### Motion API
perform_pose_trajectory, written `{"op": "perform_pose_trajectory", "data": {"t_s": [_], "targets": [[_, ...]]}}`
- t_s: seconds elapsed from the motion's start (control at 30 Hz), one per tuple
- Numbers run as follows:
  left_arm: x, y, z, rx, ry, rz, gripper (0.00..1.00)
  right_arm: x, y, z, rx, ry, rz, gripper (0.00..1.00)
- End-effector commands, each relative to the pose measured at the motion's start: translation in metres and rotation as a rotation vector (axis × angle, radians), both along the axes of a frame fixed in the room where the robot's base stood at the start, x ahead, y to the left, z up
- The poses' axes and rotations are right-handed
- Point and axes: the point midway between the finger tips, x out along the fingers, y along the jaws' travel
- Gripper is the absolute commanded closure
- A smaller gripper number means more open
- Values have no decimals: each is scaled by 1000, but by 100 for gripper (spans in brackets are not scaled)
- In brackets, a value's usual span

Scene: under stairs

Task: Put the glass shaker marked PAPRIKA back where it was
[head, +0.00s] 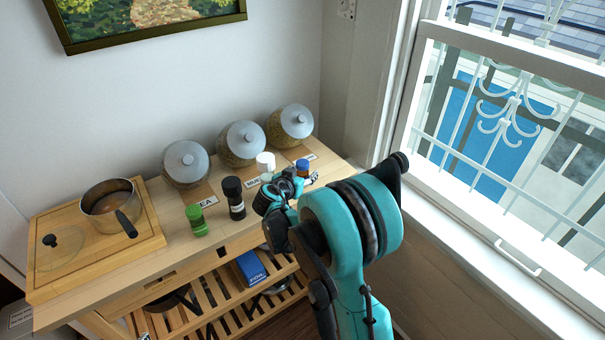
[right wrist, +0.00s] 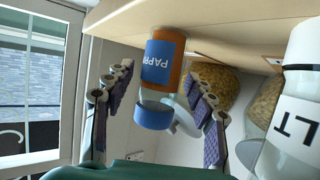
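The PAPRIKA shaker (right wrist: 160,75), with orange contents, a blue label and a blue cap, stands upright on the wooden table, upside down in the right wrist view. In the head view its blue cap (head: 302,163) shows at the table's right end, its lower part mostly hidden by my gripper. My right gripper (head: 294,180) is open, with one finger on each side of the shaker in the right wrist view (right wrist: 157,85). A gap shows at the left finger; contact at the right one is unclear. My left gripper is out of view.
A white-capped shaker (right wrist: 297,110) marked LT stands close beside my right gripper. Black-capped (head: 236,200) and green-capped (head: 196,220) shakers stand further left. Several lidded jars (head: 240,145) line the back. A pot (head: 110,207) rests on a board at left; a window is at right.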

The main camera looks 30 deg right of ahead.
Motion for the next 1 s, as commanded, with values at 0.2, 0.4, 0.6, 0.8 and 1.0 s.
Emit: {"op": "perform_pose_trajectory", "data": {"t_s": [0.2,0.4,0.6,0.8,1.0], "targets": [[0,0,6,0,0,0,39,-3,4,7,0,0,2,45],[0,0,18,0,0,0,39,-25,34,23,0,0,5,45],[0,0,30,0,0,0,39,-50,65,39,0,1,4,45],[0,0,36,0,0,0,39,-65,84,48,0,0,2,45],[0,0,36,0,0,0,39,-71,87,49,2,6,2,45]]}}
